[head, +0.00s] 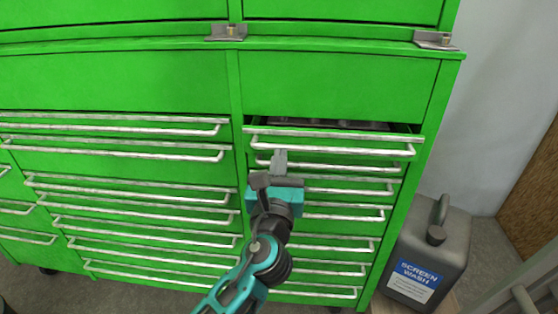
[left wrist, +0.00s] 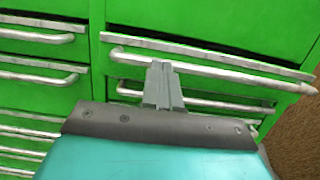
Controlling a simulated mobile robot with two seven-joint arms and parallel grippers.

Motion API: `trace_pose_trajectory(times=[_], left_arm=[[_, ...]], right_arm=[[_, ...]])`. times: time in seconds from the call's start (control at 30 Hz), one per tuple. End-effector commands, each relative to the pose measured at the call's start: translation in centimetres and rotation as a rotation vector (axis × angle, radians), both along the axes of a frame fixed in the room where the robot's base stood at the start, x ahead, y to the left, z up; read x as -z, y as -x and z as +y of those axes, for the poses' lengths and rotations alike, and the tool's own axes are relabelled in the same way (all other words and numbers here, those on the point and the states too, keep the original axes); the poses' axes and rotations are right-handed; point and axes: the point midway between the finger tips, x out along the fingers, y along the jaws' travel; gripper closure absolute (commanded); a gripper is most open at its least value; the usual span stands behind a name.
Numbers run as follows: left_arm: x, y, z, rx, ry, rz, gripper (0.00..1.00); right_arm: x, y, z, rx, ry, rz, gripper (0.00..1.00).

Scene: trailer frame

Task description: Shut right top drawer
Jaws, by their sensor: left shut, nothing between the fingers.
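The right top drawer (head: 335,143) of the green cabinet stands slightly open in the head view. A dark gap with something inside shows above its front, and a silver bar handle runs across it. It also shows in the left wrist view (left wrist: 215,66). My left gripper (head: 280,157) is shut and empty, with its fingertips just below the left part of that drawer's front in the head view. In the left wrist view its closed fingers (left wrist: 160,70) overlap the drawer's handle at the left; I cannot tell whether they touch it. My right gripper is in neither view.
Other drawers (head: 130,205) with silver handles fill the left column and the space below; they look shut. A grey screen wash canister (head: 425,255) stands on the floor right of the cabinet. Metal brackets (head: 228,32) sit on the ledge above.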

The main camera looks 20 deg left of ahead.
Motion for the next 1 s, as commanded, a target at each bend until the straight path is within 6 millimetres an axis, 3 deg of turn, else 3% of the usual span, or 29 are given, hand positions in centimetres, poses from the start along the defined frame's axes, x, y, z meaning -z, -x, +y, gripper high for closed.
trace_pose_trajectory(times=[0.17, 0.47, 1.0], left_arm=[[-0.1, -0.6, 0.1, 0.001, 0.0, -0.001, 1.0], [-0.1, -4.4, 1.2, 0.001, 0.0, -0.002, 1.0], [-0.2, -4.7, 1.7, -0.002, 0.0, -0.005, 1.0]], right_arm=[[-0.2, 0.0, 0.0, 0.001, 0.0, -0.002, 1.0], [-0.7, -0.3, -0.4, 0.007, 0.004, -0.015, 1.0], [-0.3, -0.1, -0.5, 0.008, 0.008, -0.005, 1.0]])
